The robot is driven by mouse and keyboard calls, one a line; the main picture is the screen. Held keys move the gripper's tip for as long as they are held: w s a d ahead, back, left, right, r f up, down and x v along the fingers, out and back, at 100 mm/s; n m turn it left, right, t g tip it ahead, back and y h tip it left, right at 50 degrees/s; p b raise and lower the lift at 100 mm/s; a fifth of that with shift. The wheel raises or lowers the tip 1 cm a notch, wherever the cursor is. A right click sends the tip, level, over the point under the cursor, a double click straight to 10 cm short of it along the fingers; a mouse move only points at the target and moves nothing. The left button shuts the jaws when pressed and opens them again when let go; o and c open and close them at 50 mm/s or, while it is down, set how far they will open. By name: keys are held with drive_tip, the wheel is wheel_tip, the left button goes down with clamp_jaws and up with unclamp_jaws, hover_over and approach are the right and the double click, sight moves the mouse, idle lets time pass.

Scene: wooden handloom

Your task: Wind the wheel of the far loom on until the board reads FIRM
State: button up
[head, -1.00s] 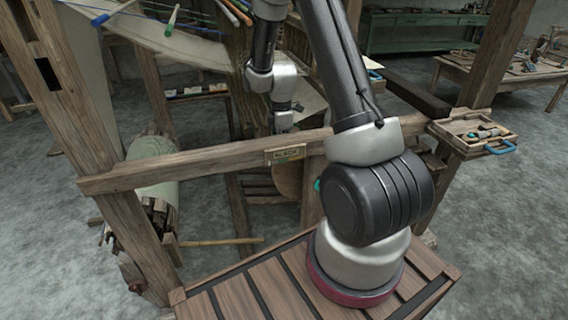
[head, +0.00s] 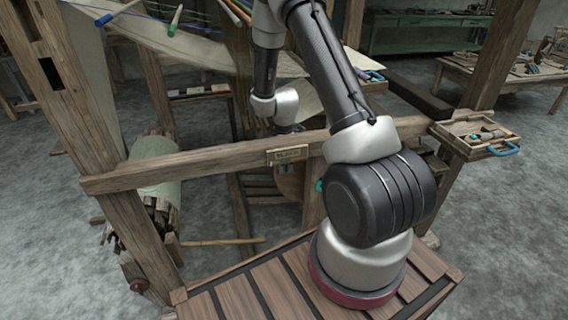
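The loom's wooden frame stands in front of me, with a cross beam (head: 200,165) running across the view. A small board (head: 287,155) is fixed on this beam; its lettering is too small to read. Below and behind the board, part of a round wooden wheel (head: 290,183) shows; the beam and posts hide the rest. My arm reaches over the beam, and its last visible link ends just above and behind the board. My gripper is hidden behind the beam, so I cannot see whether it touches the wheel.
A wooden tray (head: 450,130) with small tools and a blue handle sits at the right post. Coloured rods (head: 178,15) lie at the top left. A green bench (head: 420,32) and a work table stand behind. Grey floor is open at right.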

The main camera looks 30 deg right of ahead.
clamp_jaws()
drive_tip(key=shift+a+f+h, duration=0.2)
drive_tip(key=shift+f+h, duration=0.4)
drive_tip(key=o, duration=0.6)
unclamp_jaws()
drive_tip(key=shift+o, duration=0.2)
drive_tip(key=r, duration=0.4)
drive_tip(key=a+r, duration=0.1)
drive_tip(key=r, duration=0.7)
drive_tip(key=shift+w+a, duration=0.15)
drive_tip(key=shift+w, duration=0.05)
